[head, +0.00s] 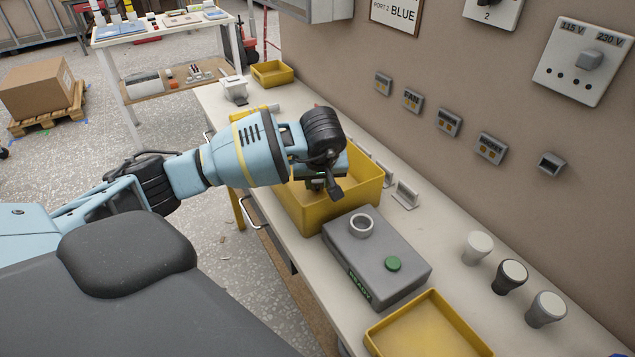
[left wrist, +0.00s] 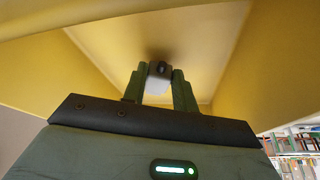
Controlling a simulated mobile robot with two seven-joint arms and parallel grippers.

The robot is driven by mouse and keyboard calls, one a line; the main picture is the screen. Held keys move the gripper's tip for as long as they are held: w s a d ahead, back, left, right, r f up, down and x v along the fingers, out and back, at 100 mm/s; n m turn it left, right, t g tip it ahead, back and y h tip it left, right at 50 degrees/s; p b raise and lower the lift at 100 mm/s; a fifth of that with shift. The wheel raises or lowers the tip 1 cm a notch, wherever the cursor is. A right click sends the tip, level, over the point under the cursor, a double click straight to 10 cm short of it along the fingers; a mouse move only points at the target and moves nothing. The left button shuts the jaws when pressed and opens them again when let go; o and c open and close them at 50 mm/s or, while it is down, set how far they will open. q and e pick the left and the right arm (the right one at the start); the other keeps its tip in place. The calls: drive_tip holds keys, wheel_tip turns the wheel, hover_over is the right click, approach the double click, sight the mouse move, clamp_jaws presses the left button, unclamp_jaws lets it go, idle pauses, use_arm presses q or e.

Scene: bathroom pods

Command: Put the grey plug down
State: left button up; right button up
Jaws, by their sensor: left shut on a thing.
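My left gripper (head: 333,188) reaches in from the left and points down into the deep yellow bin (head: 300,212) on the counter. In the left wrist view the two fingers (left wrist: 159,88) are shut on a small pale grey piece with a dark end, which I take for the grey plug (left wrist: 157,86). Yellow bin walls (left wrist: 240,60) surround it there. Whether the plug touches the bin floor cannot be told. In the head view the arm and hand hide most of the plug. My right gripper is not in view.
A grey box (head: 345,260) with a white ring and green button stands in front of the bin. A shallow yellow tray (head: 470,338) lies nearer. Three round-topped pieces (head: 510,276) stand to the right. Small metal holders (head: 405,195) stand behind the bin, near the wall.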

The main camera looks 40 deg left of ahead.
use_arm(q)
drive_tip(key=shift+f, duration=0.35)
drive_tip(key=shift+f, duration=0.15)
drive_tip(key=o, duration=1.1)
drive_tip(key=shift+r, duration=0.3)
drive_tip(key=v, duration=1.1)
drive_tip(key=shift+d+r+p, duration=0.1)
drive_tip(key=shift+r+p, duration=0.2)
drive_tip(key=shift+r, duration=0.05)
